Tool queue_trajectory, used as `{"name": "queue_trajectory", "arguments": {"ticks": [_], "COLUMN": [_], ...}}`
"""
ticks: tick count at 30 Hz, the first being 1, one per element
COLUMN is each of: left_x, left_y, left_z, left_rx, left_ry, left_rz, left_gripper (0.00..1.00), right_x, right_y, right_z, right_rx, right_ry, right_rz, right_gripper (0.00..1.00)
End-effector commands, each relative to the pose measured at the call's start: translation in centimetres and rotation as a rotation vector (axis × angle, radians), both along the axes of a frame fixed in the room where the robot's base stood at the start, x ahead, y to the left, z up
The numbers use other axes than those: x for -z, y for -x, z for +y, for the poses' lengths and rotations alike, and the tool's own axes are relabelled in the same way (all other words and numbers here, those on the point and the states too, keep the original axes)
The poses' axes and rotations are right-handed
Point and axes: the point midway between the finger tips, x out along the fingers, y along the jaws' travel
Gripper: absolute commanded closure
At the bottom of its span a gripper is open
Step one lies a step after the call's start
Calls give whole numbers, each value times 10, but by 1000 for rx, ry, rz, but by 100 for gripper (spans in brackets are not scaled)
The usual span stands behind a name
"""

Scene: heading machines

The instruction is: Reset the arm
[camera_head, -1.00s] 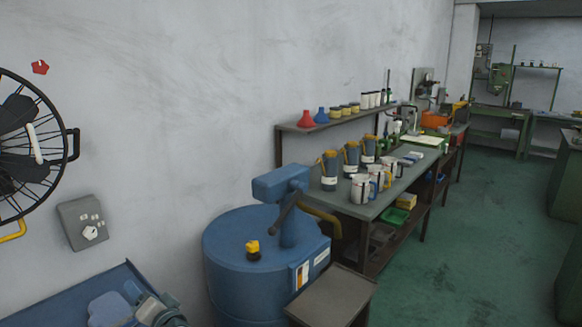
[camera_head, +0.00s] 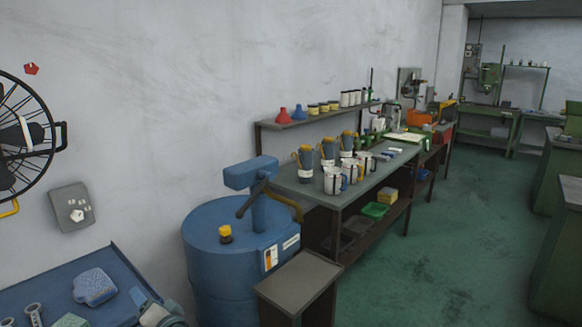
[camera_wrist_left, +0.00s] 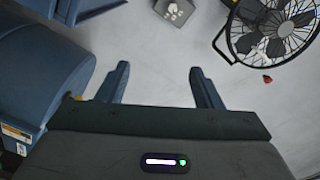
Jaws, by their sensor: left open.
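My left gripper (camera_wrist_left: 160,70) is open in the left wrist view. Its two dark blue fingers stand wide apart with only bare grey surface between them, and it touches nothing. In the head view I cannot clearly pick out the left gripper. My right gripper shows in neither view.
A blue machine (camera_head: 215,262) stands left of centre, with a small grey table (camera_head: 300,278) before it. A workbench (camera_head: 340,184) with mugs runs along the wall. A fan (camera_head: 22,140) and switch box (camera_head: 70,207) hang left, above a blue tray (camera_head: 48,285).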

Motion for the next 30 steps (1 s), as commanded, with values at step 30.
{"name": "queue_trajectory", "arguments": {"ticks": [30], "left_x": [491], "left_y": [177], "left_z": [-50], "left_rx": [270], "left_ry": [660], "left_rz": [629], "left_gripper": [40], "right_x": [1], "right_y": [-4], "right_z": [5], "right_rx": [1], "right_ry": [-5], "right_rz": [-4], "right_gripper": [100]}}
